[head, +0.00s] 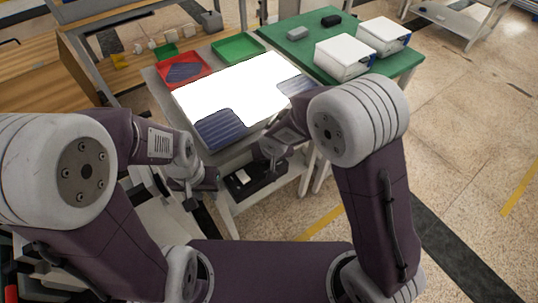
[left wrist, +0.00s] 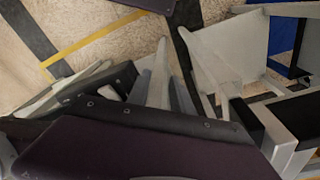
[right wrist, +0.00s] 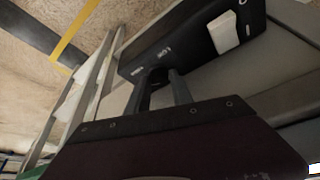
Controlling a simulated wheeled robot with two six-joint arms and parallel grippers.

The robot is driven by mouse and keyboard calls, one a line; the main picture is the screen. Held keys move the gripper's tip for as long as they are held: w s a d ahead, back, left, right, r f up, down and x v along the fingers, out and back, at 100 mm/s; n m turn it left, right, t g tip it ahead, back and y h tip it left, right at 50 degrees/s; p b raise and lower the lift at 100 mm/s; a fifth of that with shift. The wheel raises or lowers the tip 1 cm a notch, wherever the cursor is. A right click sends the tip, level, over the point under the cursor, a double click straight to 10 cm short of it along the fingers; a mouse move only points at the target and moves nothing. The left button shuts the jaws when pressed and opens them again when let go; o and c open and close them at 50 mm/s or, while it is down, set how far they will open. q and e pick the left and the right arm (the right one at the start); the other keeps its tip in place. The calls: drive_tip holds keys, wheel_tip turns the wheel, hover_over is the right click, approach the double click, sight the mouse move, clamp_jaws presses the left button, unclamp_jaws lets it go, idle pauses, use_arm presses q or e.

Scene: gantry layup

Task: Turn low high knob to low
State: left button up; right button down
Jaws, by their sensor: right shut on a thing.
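The black control box (right wrist: 190,40) fills the upper part of the right wrist view, with small white labels too blurred to read surely and a white rocker or button (right wrist: 224,32). In the head view the box (head: 262,187) sits under the worktable's front edge. My right gripper (right wrist: 160,88) is at the box face beside the labels, its two dark fingers close together and shut on the knob. The knob is mostly hidden between the fingers, so its setting cannot be read. My left gripper (head: 202,192) is open and empty, left of the box.
The worktable (head: 163,92) carries a bright white sheet (head: 235,85), dark blue panels (head: 220,129), a red tray (head: 205,68) and a green tray (head: 258,46). A green table (head: 290,48) with white boxes (head: 343,57) stands behind right.

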drive_tip(key=n+y+p, duration=0.1)
drive_tip(key=n+p, duration=0.2)
drive_tip(key=p, duration=0.4)
drive_tip(key=n+g+y+p, duration=0.1)
drive_tip(key=n+p, duration=0.3)
drive_tip(key=p, duration=0.4)
drive_tip(key=r+n+g+y+p, duration=0.1)
drive_tip(key=n+p, duration=0.2)
drive_tip(key=p, duration=0.5)
drive_tip(key=shift+w+d+n, duration=0.2)
drive_tip(key=shift+n, duration=0.2)
drive_tip(key=shift+f+n+g+p, duration=0.3)
drive_tip(key=shift+n+g+p, duration=0.2)
drive_tip(key=shift+p, duration=0.3)
drive_tip(key=shift+f+n, duration=0.15)
drive_tip(key=shift+n, duration=0.45)
drive_tip(key=shift+n+g+y, duration=0.3)
drive_tip(key=c, duration=1.4)
unclamp_jaws()
drive_tip(key=shift+c, duration=0.2)
drive_tip(key=shift+f, duration=0.1)
drive_tip(key=p+v, duration=0.1)
drive_tip(key=v, duration=0.8)
drive_tip(key=shift+p, duration=0.3)
